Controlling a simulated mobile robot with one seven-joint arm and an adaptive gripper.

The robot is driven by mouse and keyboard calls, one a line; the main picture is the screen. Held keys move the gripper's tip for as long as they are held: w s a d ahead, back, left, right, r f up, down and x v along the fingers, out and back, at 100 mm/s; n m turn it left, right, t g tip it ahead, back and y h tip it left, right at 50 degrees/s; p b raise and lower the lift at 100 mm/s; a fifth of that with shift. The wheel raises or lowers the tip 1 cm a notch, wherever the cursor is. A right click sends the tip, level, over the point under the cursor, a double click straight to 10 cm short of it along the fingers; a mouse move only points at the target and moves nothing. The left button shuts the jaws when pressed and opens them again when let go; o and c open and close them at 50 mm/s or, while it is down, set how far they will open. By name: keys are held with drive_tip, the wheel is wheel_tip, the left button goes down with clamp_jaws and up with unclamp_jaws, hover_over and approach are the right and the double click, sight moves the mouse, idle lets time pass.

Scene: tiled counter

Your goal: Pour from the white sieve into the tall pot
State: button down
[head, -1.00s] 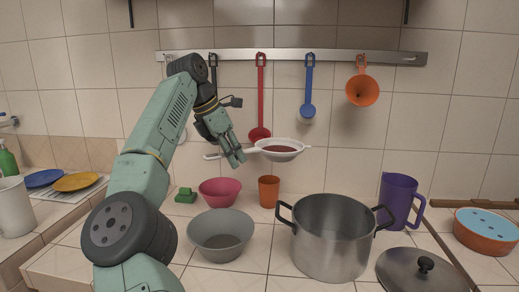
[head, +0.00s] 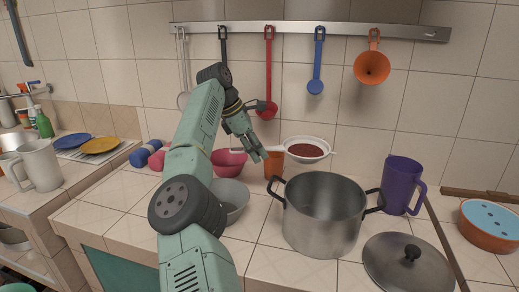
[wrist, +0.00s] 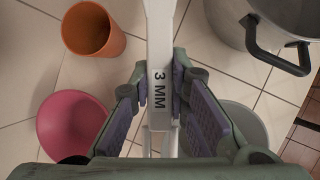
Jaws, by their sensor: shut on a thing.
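The white sieve (head: 305,148) holds a dark red-brown content and hangs level in the air, above and behind the tall pot's left part. My gripper (head: 262,152) is shut on its handle; in the wrist view the handle (wrist: 160,75), marked "3 MM", runs between the two fingers (wrist: 160,110). The sieve's bowl is outside the wrist view. The tall pot (head: 322,220) is steel with two black handles and stands open on the counter; its left rim and handle also show in the wrist view (wrist: 262,35).
An orange cup (head: 273,165), a pink bowl (head: 229,163) and a grey bowl (head: 236,196) stand left of the pot. A purple pitcher (head: 402,186) is close at its right. The lid (head: 408,264) lies at front right.

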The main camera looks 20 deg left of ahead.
drive_tip(key=s+d+r+m+t+y+b, duration=0.1)
drive_tip(key=s+d+r+t+b, duration=0.2)
drive_tip(key=s, duration=0.4)
drive_tip(key=shift+r+t+y+b, duration=0.4)
drive_tip(key=shift+t+b, duration=0.1)
drive_tip(key=shift+t, duration=0.7)
drive_tip(key=shift+s+d+r+m+t+y+b, duration=0.15)
drive_tip(key=shift+t+b, duration=0.25)
drive_tip(key=shift+b, duration=0.55)
drive_tip(key=shift+s+r+m+t+y+b, duration=0.15)
drive_tip(key=shift+r+m+t+b, duration=0.2)
drive_tip(key=shift+b, duration=0.55)
drive_tip(key=shift+s+d+m+t+b, duration=0.15)
drive_tip(key=shift+t+b, duration=0.3)
drive_tip(key=shift+b, duration=0.5)
